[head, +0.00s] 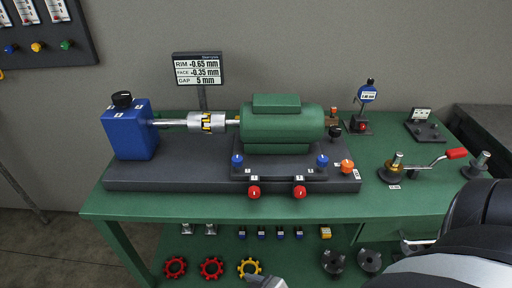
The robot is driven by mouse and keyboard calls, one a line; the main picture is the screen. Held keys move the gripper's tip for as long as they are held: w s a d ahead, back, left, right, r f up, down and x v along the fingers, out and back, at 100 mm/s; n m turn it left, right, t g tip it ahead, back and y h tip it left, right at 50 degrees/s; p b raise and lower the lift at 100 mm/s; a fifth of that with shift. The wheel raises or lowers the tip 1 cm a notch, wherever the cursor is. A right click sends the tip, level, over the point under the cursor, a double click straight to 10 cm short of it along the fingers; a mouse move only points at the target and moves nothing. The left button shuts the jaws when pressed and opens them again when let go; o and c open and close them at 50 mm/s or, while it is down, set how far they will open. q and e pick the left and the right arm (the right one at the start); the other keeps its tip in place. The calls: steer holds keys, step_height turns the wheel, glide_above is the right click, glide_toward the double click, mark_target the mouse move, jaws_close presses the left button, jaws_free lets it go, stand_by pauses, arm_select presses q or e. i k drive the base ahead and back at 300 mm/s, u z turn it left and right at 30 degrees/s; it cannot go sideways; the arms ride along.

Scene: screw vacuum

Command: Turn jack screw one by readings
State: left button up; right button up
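The readout board (198,69) stands behind the bench and shows RIM +0.65 mm, FACE +0.35 mm, GAP 5 mm. The green motor (283,125) sits on a dark base (170,177). Two red screw knobs stick out at the base's front: jack screw one (254,192), below a label that looks like 1, and another (299,192) to its right. Two blue knobs (237,160) (322,160) stand on top of the base. I see neither gripper clearly. My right arm fills the lower right corner. A pale tip at the bottom middle edge may be mine.
A blue unit (130,130) joins the motor through a shaft and coupling (207,121). A red-handled crank (430,161) and a small dial stand (366,96) are at right. The lower shelf holds coloured rings (211,268) and small parts. The green bench's front edge is clear.

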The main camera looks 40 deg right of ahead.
mark_target(254, 191)
steer(key=z, duration=0.95)
